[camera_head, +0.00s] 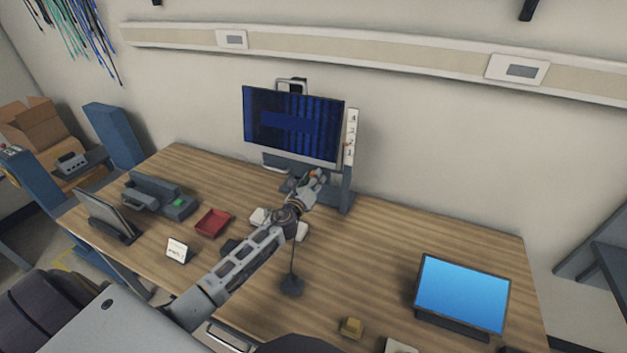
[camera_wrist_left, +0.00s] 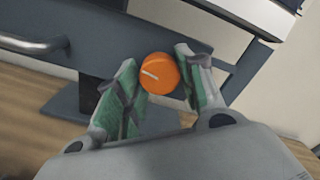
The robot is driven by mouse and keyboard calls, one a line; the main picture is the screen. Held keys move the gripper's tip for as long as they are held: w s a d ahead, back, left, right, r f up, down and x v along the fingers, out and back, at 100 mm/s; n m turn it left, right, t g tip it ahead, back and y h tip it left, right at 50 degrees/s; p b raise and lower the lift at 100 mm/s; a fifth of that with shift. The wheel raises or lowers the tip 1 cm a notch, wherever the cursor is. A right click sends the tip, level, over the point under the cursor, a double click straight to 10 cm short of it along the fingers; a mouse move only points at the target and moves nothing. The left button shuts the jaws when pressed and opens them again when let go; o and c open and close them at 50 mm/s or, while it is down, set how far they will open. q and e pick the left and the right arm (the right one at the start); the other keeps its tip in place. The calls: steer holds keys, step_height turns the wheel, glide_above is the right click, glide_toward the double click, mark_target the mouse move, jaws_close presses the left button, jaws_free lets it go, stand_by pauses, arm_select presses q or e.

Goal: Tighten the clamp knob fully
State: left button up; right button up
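The clamp knob (camera_wrist_left: 161,76) is round and orange with a white line across its face. It sits on the dark grey arm of the monitor stand. My left gripper (camera_wrist_left: 160,72) has a green-padded fingertip on each side of the knob, with no clear gap, so it looks shut on it. In the head view the left gripper (camera_head: 314,180) is just below the monitor (camera_head: 292,124), and only a bit of orange shows there. A white strip (camera_head: 351,135) numbered 4 to 1 stands at the monitor's right edge. My right gripper is out of view.
A red tray (camera_head: 212,222), a grey device with a green patch (camera_head: 172,199) and a dark tablet (camera_head: 105,214) stand on the left of the wooden table (camera_head: 400,235). A blue screen (camera_head: 461,292) stands at the right.

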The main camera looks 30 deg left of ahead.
arm_select(q)
steer(key=o, duration=0.3)
steer(key=shift+s, duration=0.25)
steer(key=shift+s+d, duration=0.2)
steer(key=shift+s, duration=2.7)
steer(key=shift+s+d, duration=0.15)
steer(key=shift+s, duration=2.7)
steer(key=shift+s, duration=0.1)
